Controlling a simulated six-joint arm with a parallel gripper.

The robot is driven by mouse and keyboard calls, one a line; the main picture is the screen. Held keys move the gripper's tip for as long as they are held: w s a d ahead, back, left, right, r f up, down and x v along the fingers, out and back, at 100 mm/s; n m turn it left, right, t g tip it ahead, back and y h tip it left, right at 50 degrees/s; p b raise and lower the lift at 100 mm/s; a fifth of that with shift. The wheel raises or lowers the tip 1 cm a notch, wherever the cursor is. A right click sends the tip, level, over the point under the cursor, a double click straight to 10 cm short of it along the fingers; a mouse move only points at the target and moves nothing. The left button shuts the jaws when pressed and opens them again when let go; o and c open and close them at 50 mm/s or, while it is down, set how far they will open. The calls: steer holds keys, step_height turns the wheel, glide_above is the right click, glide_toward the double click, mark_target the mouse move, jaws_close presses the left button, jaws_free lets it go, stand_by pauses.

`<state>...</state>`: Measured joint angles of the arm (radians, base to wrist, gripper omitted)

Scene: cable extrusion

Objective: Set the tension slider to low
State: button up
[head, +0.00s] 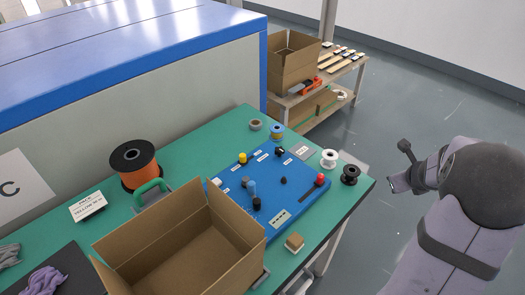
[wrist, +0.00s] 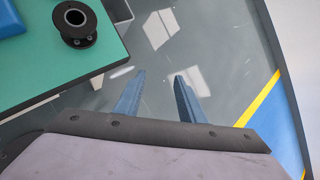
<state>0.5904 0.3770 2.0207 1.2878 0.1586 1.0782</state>
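A blue control panel (head: 238,203) lies on the green table in the head view, with several knobs and small white labels that are too small to read. A red-topped control (head: 320,179) sits at its right side, a yellow one (head: 242,158) at its back left, and black and blue ones elsewhere. I cannot tell which control is the tension slider. My gripper (head: 392,186) is right of the table, over the floor and apart from the panel. In the wrist view my gripper (wrist: 159,76) shows two blue fingers spread apart with nothing between them.
An open cardboard box (head: 180,250) stands in front of the panel's left side. An orange spool (head: 137,166) stands behind it. A black spool (head: 350,174) and a white spool (head: 329,158) stand at the table's right end.

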steer(key=w+a+r+y, duration=0.1)
steer(key=w+a, duration=0.1)
steer(key=a, duration=0.2)
steer(key=w+a+r+n+y+p, duration=0.1)
steer(key=w+a, duration=0.2)
steer(key=a, duration=0.1)
steer(key=w+a+r+t+y+p, duration=0.1)
steer(key=w+a, duration=0.1)
steer(key=a, duration=0.3)
steer(key=shift+w+a+r+n, duration=0.1)
steer(key=shift+w+r+n, duration=0.1)
steer(key=shift+n, duration=0.2)
steer(key=w+a+r+n+y+p, duration=0.25)
steer(key=a+n+y, duration=0.2)
steer(key=a, duration=1.35)
steer(key=n+g+y+b, duration=0.1)
steer(key=n+y+b, duration=0.1)
steer(key=y, duration=0.3)
glide_toward(243, 155)
steer(key=w+a+r, duration=0.2)
steer(key=w, duration=0.1)
steer(key=f+b, duration=0.1)
steer(key=f, duration=0.1)
steer(key=s+f+y+b, duration=0.1)
steer(key=shift+d+f, duration=0.2)
steer(key=shift+f, duration=0.2)
steer(key=shift+s+f+y, duration=0.1)
steer(key=shift+s+y, duration=0.05)
steer(key=shift+y, duration=0.1)
